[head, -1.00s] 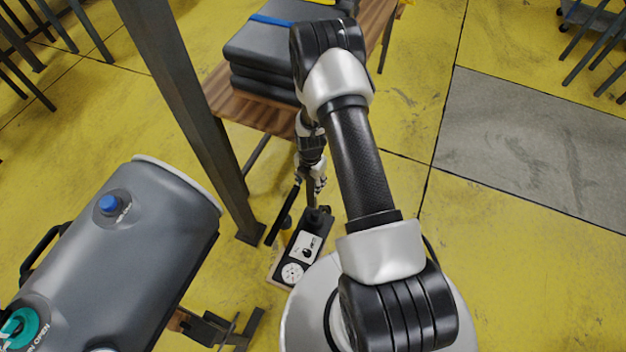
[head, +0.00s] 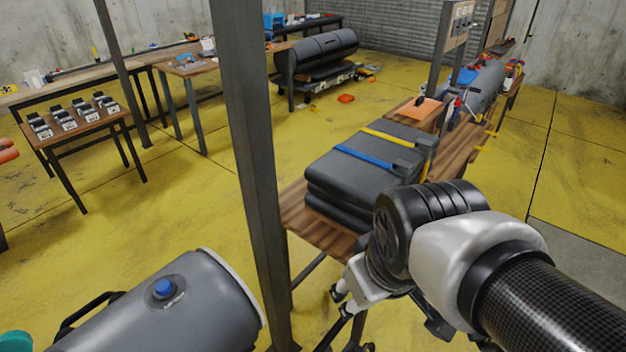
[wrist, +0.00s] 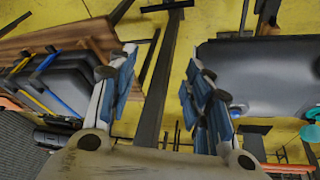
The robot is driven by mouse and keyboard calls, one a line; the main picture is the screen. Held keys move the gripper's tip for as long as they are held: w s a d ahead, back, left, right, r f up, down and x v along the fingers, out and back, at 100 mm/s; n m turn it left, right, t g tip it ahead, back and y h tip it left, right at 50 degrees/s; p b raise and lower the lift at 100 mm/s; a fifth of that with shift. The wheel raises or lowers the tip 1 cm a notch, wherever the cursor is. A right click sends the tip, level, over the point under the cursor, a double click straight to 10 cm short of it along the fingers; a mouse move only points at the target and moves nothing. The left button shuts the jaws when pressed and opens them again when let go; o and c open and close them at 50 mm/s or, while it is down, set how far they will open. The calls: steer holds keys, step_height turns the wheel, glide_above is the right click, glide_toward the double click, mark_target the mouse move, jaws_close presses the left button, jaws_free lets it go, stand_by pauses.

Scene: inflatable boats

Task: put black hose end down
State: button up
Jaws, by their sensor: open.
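My gripper (wrist: 160,68) is open in the wrist view, its two blue-padded fingers apart. No object is clearly held between them. A dark steel post (wrist: 160,85) shows through the gap, behind the fingers. A thin black bar (wrist: 149,60) lies beside it; I cannot tell whether this is the black hose end. In the head view my gripper (head: 346,312) is low at the bottom edge, beside the wooden bench, partly cut off. A black stick-like piece there runs out of the frame, and I cannot tell what it is.
A steel post (head: 247,150) stands left of my arm. The wooden bench (head: 295,212) carries a folded grey boat (head: 365,170) with blue and yellow straps. A grey inflated tube (head: 170,310) is at lower left. Yellow floor (head: 200,200) is open beyond.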

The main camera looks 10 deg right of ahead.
steer(key=s+m, duration=0.2)
steer(key=s, duration=0.3)
steer(key=shift+a+r+m, duration=0.35)
steer(key=shift+a+m, duration=0.05)
steer(key=shift+w, duration=0.1)
steer(key=shift+c, duration=0.6)
